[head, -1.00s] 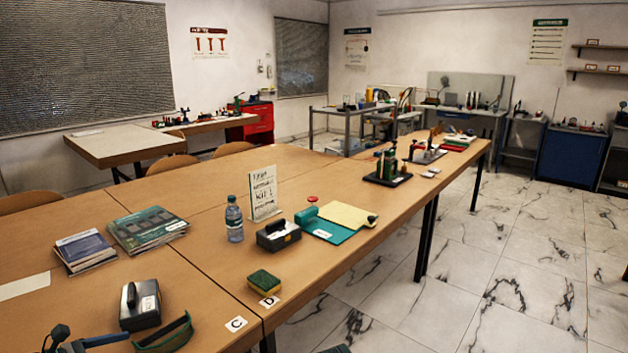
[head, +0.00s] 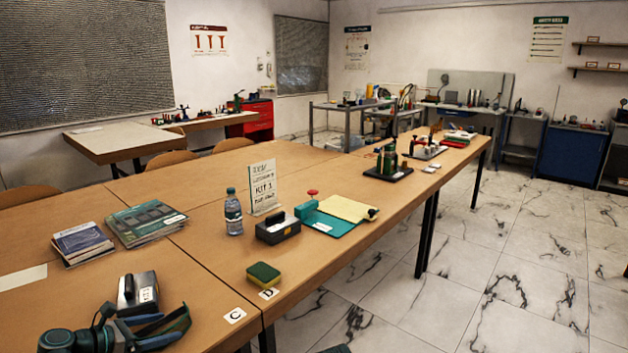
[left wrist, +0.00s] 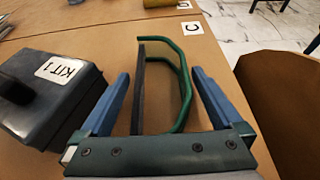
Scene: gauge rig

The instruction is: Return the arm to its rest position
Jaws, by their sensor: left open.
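My left gripper (head: 160,326) is low at the left front of the near table in the head view. In the left wrist view its two blue fingers (left wrist: 160,76) stand wide apart. A green-rimmed goggle-like item (left wrist: 187,88) with a dark bar lies on the table between the fingers, with visible gaps to both. In the head view part of its green edge (head: 183,322) shows beside the gripper. The rest of it is hidden there.
A dark case marked KIT 1 (left wrist: 52,98) sits close left of the left gripper. A sponge (head: 263,274), a second dark case (head: 278,229), a bottle (head: 233,212) and books (head: 146,223) stand farther back. Label C (head: 235,316) marks the table corner.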

